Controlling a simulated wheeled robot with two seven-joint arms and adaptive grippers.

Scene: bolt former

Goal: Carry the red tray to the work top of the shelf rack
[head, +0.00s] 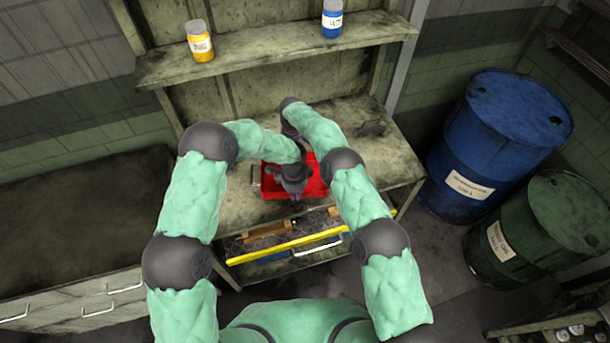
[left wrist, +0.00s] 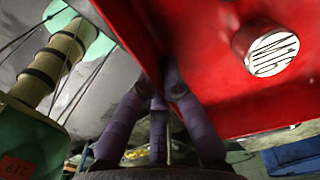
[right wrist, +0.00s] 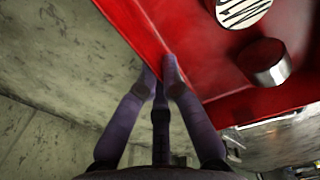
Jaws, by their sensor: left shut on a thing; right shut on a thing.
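The red tray (head: 318,188) is over the work top (head: 236,205) of the shelf rack in the head view, partly hidden by my arms. I cannot tell whether it touches the surface. My left gripper (head: 291,186) is in front of the tray; in the left wrist view its fingers (left wrist: 158,88) are shut on the red tray wall (left wrist: 225,100). In the right wrist view my right gripper's fingers (right wrist: 168,68) are shut on another stretch of the red wall (right wrist: 150,25). A round can with a striped top (left wrist: 268,48) sits in the tray; a dark-topped can (right wrist: 265,62) is beside another striped one.
An upper shelf (head: 270,45) holds a yellow jar (head: 200,42) and a blue jar (head: 332,20). Below the work top lie a yellow bar (head: 300,243) and tools. Blue (head: 500,140) and green (head: 535,230) drums stand right. A drawer cabinet (head: 80,225) stands left.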

